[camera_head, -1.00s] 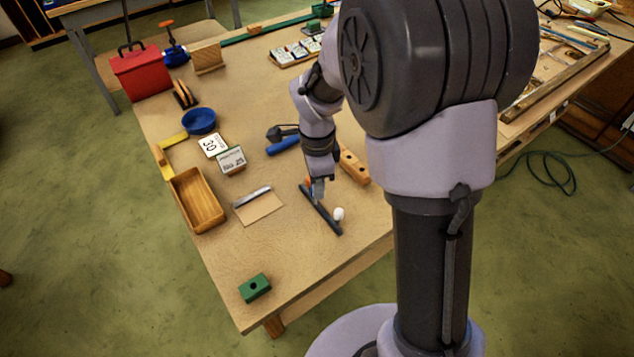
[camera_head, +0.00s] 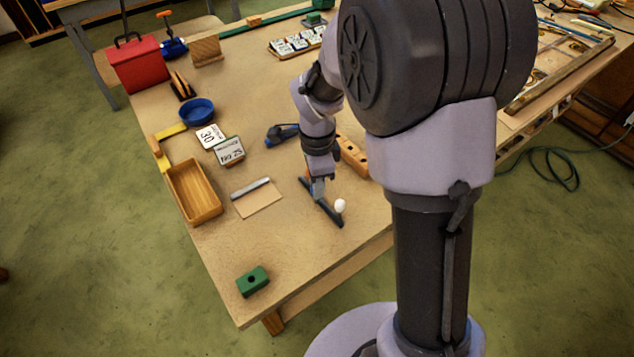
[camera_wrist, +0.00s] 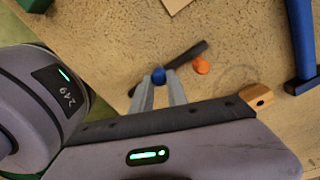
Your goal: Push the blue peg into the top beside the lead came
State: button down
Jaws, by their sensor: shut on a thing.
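In the wrist view my gripper (camera_wrist: 158,88) is shut on the blue peg (camera_wrist: 158,76), whose round end shows between the fingertips. The dark lead came (camera_wrist: 188,60) lies on the table and reaches up to the peg in that picture. I cannot tell whether the peg touches the came or the top. In the head view my gripper (camera_head: 317,192) points down beside the came (camera_head: 329,212), which runs diagonally below it. An orange peg (camera_wrist: 201,65) stands beside the came in the wrist view. A white rounded piece (camera_head: 340,206) sits beside the came in the head view.
A wooden block with holes (camera_head: 354,158) stands close behind my gripper. A blue-handled tool (camera_head: 286,130) lies farther back. A wooden tray (camera_head: 196,193), a card with a metal strip (camera_head: 258,199) and a green block (camera_head: 253,281) lie to the left. Table between them is bare.

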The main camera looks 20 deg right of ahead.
jog(key=shift+f+b, duration=0.6)
jog(key=shift+f, duration=0.05)
jog(key=c, duration=1.2)
grip_release()
jog(key=shift+c, duration=0.2)
jog(key=shift+r, duration=0.1)
notch_tip(320, 180, up, 17)
jog(key=p, duration=0.6)
jog(key=s+a+n+t+y+b, duration=0.1)
jog(key=s+a+n+t+b, duration=0.1)
jog(key=s+n, duration=0.5)
jog(key=s+a+n+t+y+b, duration=0.1)
jog(key=s+a+n+t+b, duration=0.1)
jog(key=s+n, duration=0.5)
jog(key=s+t+b, duration=0.1)
jog(key=s+b, duration=0.1)
jog(key=s, duration=0.3)
jog(key=shift+a+r+t, duration=0.15)
jog(key=shift+r+t, duration=0.25)
